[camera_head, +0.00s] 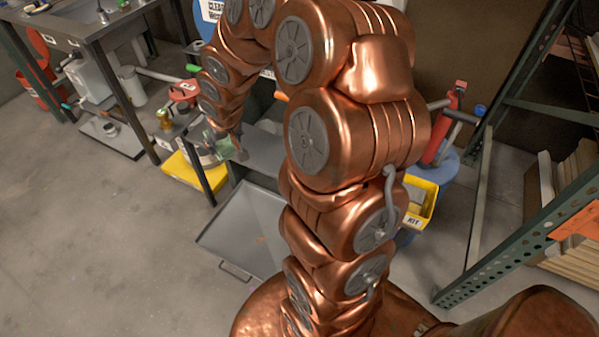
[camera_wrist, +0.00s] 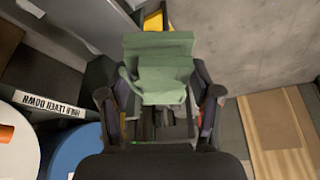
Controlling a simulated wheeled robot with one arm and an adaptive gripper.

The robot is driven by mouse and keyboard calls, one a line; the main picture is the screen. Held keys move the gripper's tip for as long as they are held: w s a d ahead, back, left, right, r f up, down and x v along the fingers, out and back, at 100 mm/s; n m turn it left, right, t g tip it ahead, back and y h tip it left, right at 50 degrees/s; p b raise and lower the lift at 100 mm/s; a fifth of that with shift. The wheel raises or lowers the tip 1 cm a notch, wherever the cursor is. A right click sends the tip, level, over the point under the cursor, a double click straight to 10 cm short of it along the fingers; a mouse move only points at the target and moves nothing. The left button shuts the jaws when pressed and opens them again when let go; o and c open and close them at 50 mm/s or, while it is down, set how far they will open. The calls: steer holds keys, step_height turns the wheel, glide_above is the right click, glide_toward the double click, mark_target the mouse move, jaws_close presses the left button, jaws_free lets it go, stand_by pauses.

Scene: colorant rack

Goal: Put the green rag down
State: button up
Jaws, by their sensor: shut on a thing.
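The green rag (camera_wrist: 158,62) is folded and sits between the two fingers of my gripper (camera_wrist: 160,100) in the wrist view. The fingers are closed on it from both sides. In the head view, my gripper (camera_head: 225,148) is at the end of my copper arm, above the area beside the yellow tray. A little of the rag (camera_head: 213,140) shows there. What lies directly under the rag is partly hidden by the gripper and arm.
A grey metal tray (camera_head: 235,235) lies on the floor below my arm. A yellow tray (camera_head: 182,168) stands left of the gripper. A metal bench (camera_head: 72,22) is at upper left. A green rack post (camera_head: 520,255) stands at right.

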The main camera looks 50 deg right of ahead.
steer(key=s+d+f+m+b, duration=0.1)
steer(key=s+d+f+b, duration=0.3)
steer(key=f+b, duration=0.3)
steer(key=s+d+f+m+h+b, duration=0.1)
steer(key=s+d+f+b, duration=0.4)
steer(key=f+b, duration=0.2)
steer(key=s+d+f+m+b, duration=0.1)
steer(key=s+d+f+b, duration=0.3)
steer(key=f+b, duration=0.3)
steer(key=shift+h, duration=0.3)
steer(key=w+d, duration=0.3)
steer(key=d, duration=0.1)
steer(key=w+d, duration=0.3)
steer(key=d, duration=0.1)
steer(key=w+d+f+b, duration=0.1)
steer(key=w+d, duration=0.3)
steer(key=shift+d+f, duration=0.1)
steer(key=shift+d, duration=0.25)
steer(key=shift+f+b, duration=0.35)
steer(key=shift+f, duration=1.4)
steer(key=shift+f, duration=0.1)
steer(key=o, duration=1.5)
